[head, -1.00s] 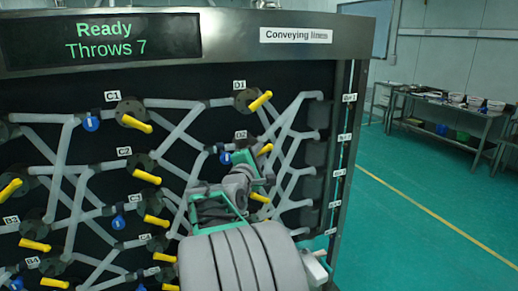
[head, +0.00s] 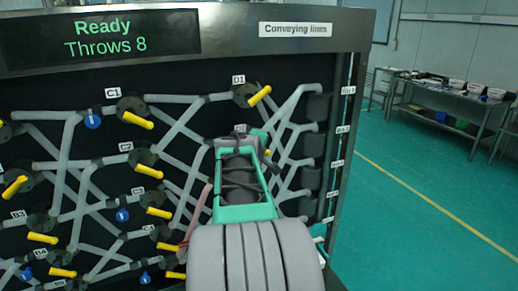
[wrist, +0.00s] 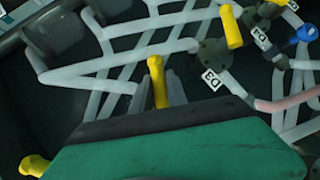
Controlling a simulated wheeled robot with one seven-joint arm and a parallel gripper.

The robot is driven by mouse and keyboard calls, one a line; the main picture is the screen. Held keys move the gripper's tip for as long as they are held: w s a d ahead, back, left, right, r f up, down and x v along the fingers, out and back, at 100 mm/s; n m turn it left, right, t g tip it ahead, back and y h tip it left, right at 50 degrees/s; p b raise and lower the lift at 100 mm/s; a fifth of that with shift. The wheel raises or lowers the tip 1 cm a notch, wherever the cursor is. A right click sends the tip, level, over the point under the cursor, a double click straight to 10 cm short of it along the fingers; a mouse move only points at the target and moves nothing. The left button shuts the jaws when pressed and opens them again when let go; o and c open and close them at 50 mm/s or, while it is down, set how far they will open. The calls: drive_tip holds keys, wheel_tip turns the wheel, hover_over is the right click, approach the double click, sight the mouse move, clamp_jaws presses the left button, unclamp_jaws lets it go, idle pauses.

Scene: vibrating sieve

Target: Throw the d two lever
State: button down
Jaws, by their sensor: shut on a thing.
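The conveying-line panel (head: 75,160) carries yellow levers on dark hubs with grey pipes. In the head view the D2 label (head: 240,129) shows just above my wrist, which hides most of the D2 hub; a small yellow piece (head: 268,152) shows at its right edge. In the wrist view my gripper (wrist: 158,90) is shut on a yellow lever (wrist: 156,75), with grey fingers on both sides. I take it as the D2 lever, beside a hub (wrist: 212,52) with a tilted label. The lever's lower part is hidden behind my gripper body.
The display (head: 100,38) reads "Ready, Throws 8". The D1 lever (head: 260,96) is just above my wrist, pointing up right. Another yellow lever (wrist: 230,27) is near my gripper in the wrist view. Open green floor (head: 430,190) and a bench (head: 450,105) are at the right.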

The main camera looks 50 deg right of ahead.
drive_tip(key=shift+w+a+f+y, duration=0.1)
drive_tip(key=shift+w+y, duration=0.05)
drive_tip(key=shift+y, duration=0.25)
drive_tip(key=shift+m, duration=0.3)
drive_tip(key=c, duration=1.3)
unclamp_jaws()
drive_tip(key=shift+w, duration=0.15)
drive_tip(key=b+v, duration=0.2)
drive_tip(key=v, duration=0.6)
